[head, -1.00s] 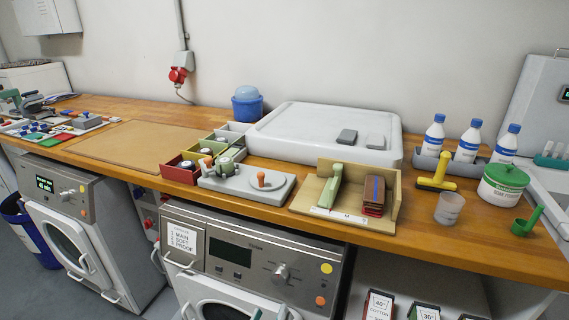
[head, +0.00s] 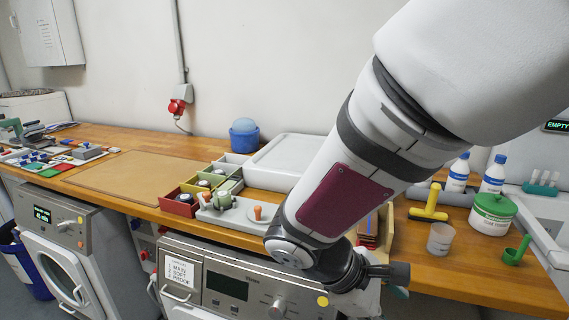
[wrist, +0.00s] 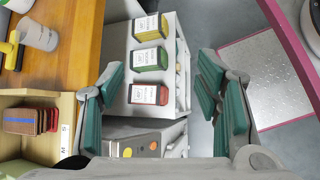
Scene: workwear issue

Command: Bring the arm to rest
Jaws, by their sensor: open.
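My gripper (wrist: 165,95) shows in the wrist view with its two teal-padded fingers spread wide apart and nothing between them. In the head view my arm crosses the right half of the picture and ends low in front of the washer; the fingers cannot be made out there.
The wooden counter (head: 470,270) holds a yellow-handled tool (head: 430,203), a clear cup (head: 440,238), a green-lidded tub (head: 492,213) and a green scoop (head: 517,250). A wooden stand with brown pads (wrist: 30,121) is left of my gripper.

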